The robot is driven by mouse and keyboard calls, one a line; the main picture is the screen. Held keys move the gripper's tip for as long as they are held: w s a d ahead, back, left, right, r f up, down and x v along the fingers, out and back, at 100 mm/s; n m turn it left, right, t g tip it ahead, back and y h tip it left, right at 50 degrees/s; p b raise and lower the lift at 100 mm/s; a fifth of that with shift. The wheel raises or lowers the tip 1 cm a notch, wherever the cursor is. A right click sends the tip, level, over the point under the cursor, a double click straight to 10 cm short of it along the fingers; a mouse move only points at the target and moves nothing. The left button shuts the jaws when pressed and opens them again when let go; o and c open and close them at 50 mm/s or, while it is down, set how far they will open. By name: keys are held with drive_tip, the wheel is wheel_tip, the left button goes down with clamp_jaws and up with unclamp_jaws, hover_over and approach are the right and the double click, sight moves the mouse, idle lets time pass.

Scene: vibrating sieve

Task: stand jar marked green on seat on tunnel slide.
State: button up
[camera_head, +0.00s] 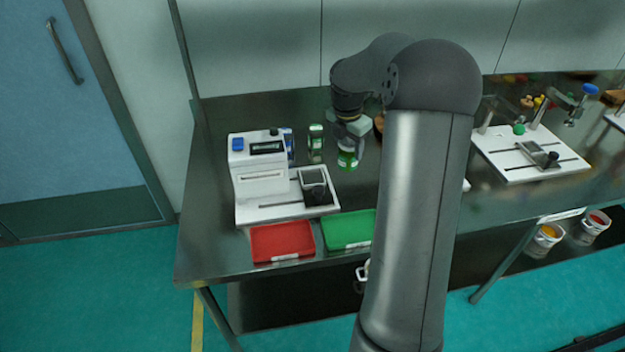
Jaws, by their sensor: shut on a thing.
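My gripper (349,147) points down over the steel bench and is shut on a jar marked green (347,160). The jar hangs upright below the fingers, to the right of and behind the slide's seat; whether it touches the bench I cannot tell. The white tunnel (259,170) with a small display stands at the bench's left, on a white base with a slot. The dark square seat (313,183) of the slide sits on that base, to the right of the tunnel, and looks empty.
Another jar with green on it (316,138) and a blue-marked one (288,141) stand behind the tunnel. A red tray (282,241) and a green tray (347,229) lie at the front edge. A white clamp board (530,155) is at the right. My arm hides the bench's middle.

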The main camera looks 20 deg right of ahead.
drive_tip(key=shift+d+r+n, duration=0.35)
drive_tip(key=shift+d+n, duration=0.2)
drive_tip(key=shift+d, duration=0.05)
drive_tip(key=shift+d+r+n, duration=0.3)
drive_tip(key=shift+d+n, duration=0.25)
drive_tip(key=w+a+f+p, duration=0.2)
drive_tip(key=w+a+f, duration=0.15)
drive_tip(key=w, duration=0.25)
drive_tip(key=p, duration=0.1)
hover_over(312, 178)
wheel_tip(312, 178, down, 9)
drive_tip(key=shift+r, duration=0.1)
drive_tip(key=shift+f, duration=0.35)
